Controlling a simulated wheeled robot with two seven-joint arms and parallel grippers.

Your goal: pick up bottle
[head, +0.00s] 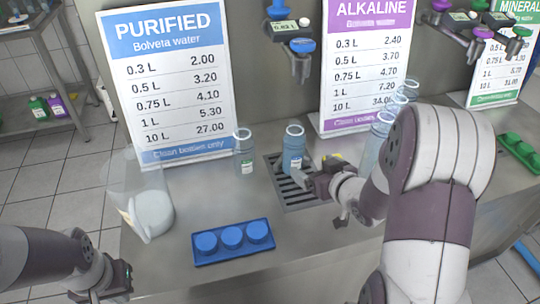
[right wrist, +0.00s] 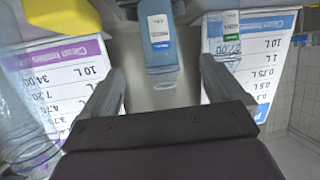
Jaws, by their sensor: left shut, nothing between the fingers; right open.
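A clear blue-tinted bottle (head: 293,148) stands upright on the dark drain grate (head: 300,195) in the middle of the counter. My right gripper (head: 308,182) is open and empty, low at the bottle's right front side. In the right wrist view this bottle (right wrist: 160,40), with a blue and white label, lies ahead between the open fingers (right wrist: 162,82), apart from them. My left gripper (head: 105,288) is shut and empty at the lower left.
A blue tray with several round caps (head: 233,255) lies at the counter's front. A clear container (head: 150,205) stands at the left. More clear bottles (head: 380,130) stand right of the grate, partly behind my right arm. Price signs (head: 172,85) line the back; taps (head: 290,30) hang above.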

